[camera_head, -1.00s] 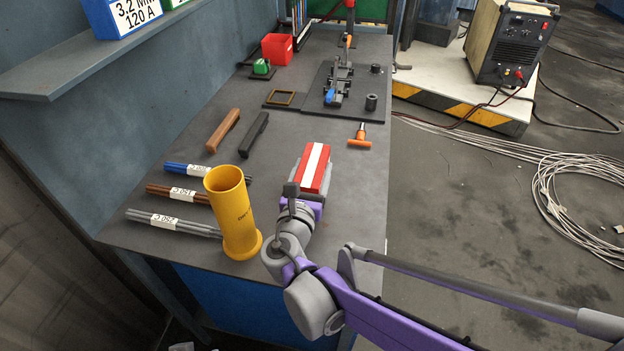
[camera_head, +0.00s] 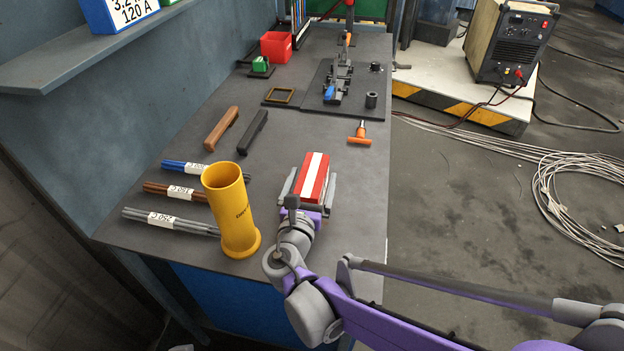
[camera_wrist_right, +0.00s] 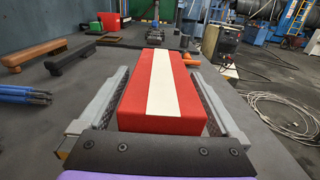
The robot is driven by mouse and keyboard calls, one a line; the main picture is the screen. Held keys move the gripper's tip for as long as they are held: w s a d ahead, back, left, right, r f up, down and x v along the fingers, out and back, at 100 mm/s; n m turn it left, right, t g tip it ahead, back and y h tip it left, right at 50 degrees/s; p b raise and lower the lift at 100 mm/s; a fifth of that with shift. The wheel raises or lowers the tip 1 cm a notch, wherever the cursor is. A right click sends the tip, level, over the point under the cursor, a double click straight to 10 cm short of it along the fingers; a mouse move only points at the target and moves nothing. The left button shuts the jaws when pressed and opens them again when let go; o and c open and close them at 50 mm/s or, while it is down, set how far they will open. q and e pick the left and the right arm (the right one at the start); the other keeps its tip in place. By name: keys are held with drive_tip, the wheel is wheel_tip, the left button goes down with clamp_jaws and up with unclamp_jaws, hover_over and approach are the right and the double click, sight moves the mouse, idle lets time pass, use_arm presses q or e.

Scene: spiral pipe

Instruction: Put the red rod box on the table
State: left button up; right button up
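The red rod box (camera_head: 320,181), red with a white lengthwise stripe, lies on the table (camera_head: 352,215) near its right front part. It also fills the middle of the right wrist view (camera_wrist_right: 160,92). My right gripper (camera_head: 312,177) is around the box, with one grey finger along each long side. In the right wrist view a gap shows between each finger and the box, so the gripper is open. The underside of the box is hidden, but it appears to rest on the tabletop. My left gripper is not in view.
A yellow cylinder (camera_head: 229,208) stands left of my right gripper. Blue (camera_head: 186,167), brown (camera_head: 174,191) and grey (camera_head: 170,220) rod bundles lie beside it. A brown bar (camera_head: 221,129) and a black bar (camera_head: 252,131) lie farther back. An orange-handled tool (camera_head: 359,137) lies behind the box.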

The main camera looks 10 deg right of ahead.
drive_tip(key=shift+r, duration=0.1)
drive_tip(key=shift+s+a+r, duration=0.1)
drive_tip(key=shift+s, duration=0.1)
drive_tip(key=p+v, duration=0.1)
drive_tip(key=v, duration=1)
drive_tip(key=shift+s, duration=0.3)
